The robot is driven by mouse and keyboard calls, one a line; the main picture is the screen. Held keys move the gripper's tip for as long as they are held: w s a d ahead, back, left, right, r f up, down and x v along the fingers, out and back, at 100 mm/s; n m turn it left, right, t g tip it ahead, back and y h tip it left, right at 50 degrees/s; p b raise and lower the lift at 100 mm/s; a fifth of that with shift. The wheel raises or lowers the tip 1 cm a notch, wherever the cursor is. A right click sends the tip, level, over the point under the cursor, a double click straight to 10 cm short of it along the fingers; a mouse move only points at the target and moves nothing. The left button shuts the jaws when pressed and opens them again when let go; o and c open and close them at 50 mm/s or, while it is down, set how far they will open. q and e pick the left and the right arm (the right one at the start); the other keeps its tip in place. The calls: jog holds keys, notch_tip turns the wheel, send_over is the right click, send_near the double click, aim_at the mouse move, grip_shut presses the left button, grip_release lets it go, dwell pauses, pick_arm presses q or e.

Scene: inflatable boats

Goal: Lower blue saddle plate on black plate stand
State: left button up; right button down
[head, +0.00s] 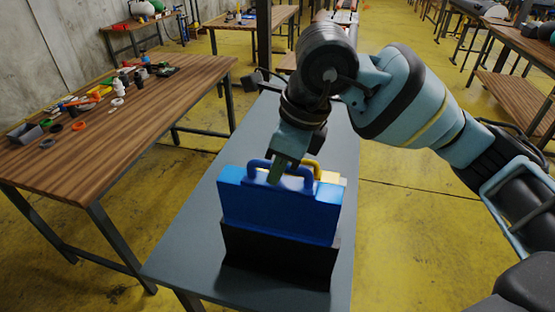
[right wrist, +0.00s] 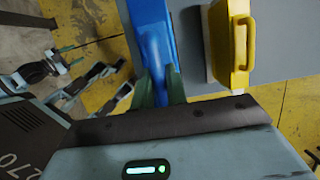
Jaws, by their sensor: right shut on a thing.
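The blue saddle plate (head: 270,210) stands upright, with its blue handle (head: 308,176) on top. My right gripper (head: 280,175) is shut on that handle; in the right wrist view its green fingers (right wrist: 160,92) close on the blue plate (right wrist: 152,40) from both sides. The black plate stand (head: 278,262) is directly under the plate on the grey table. The plate's lower edge meets the stand's top edge; whether it rests inside cannot be told. My left gripper (right wrist: 72,55) shows small in the right wrist view, its green fingers apart and empty.
A yellow plate (head: 330,178) with a handle stands just behind the blue one; it also shows in the right wrist view (right wrist: 233,45). The grey table (head: 200,245) is otherwise mostly clear. A wooden table (head: 130,130) with small tools stands to the left.

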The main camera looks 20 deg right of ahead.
aim_at(282, 184)
pick_arm(q)
jog(key=shift+s, duration=0.2)
pick_arm(e)
jog(key=shift+r, duration=0.1)
dwell(0.8)
pick_arm(q)
jog(key=shift+f, duration=0.1)
pick_arm(e)
jog(key=shift+f+b, duration=0.6)
jog(key=shift+f, duration=1)
jog(key=shift+f+b, duration=0.75)
jog(key=shift+f, duration=0.95)
jog(key=shift+f+b, duration=0.85)
jog(key=shift+f, duration=0.8)
pick_arm(q)
jog(key=s+f+g, duration=0.1)
jog(key=s+f, duration=0.2)
jog(key=f, duration=0.3)
jog(key=shift+s, duration=0.3)
pick_arm(e)
jog(key=shift+f, duration=0.3)
pick_arm(q)
jog(key=shift+s, duration=0.25)
jog(key=shift+f+b, duration=0.45)
jog(key=shift+b, duration=0.1)
pick_arm(e)
jog(key=shift+f, duration=0.7)
